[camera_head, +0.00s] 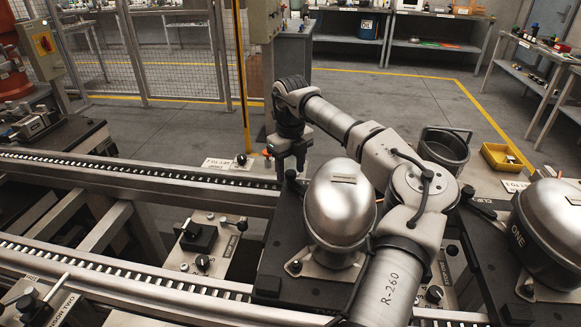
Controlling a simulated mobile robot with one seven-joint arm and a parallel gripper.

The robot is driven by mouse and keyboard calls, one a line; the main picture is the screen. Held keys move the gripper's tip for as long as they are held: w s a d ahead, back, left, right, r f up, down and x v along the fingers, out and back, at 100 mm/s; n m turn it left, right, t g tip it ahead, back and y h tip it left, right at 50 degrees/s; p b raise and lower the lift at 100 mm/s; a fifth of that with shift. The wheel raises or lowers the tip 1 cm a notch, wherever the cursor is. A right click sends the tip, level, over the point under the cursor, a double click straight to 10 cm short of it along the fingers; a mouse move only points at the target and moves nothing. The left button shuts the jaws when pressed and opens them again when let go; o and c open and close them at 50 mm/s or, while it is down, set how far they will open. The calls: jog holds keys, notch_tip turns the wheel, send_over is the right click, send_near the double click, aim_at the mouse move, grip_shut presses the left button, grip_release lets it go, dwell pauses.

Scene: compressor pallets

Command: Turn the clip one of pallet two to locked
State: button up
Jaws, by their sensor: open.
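A dark pallet (268,262) with a silver domed compressor (338,215) stands on the conveyor in the middle. On the right, another dark pallet (492,262) carries a compressor (550,240) marked "ONE". A black lever-like clip (480,207) shows at its far left corner, beside a partly readable "CLIP" label.
My arm crosses the middle and hides part of the middle pallet. A dark round pot (444,152) and a yellow bin (506,158) stand behind. Roller rails (120,178) run left. A plate with switches (210,245) lies between the rails. A fence (180,50) stands far left.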

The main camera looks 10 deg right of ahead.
jog(key=shift+r, duration=0.1)
notch_tip(320, 180, up, 14)
jog(key=b, duration=0.1)
jog(key=shift+f, duration=0.2)
dwell(0.3)
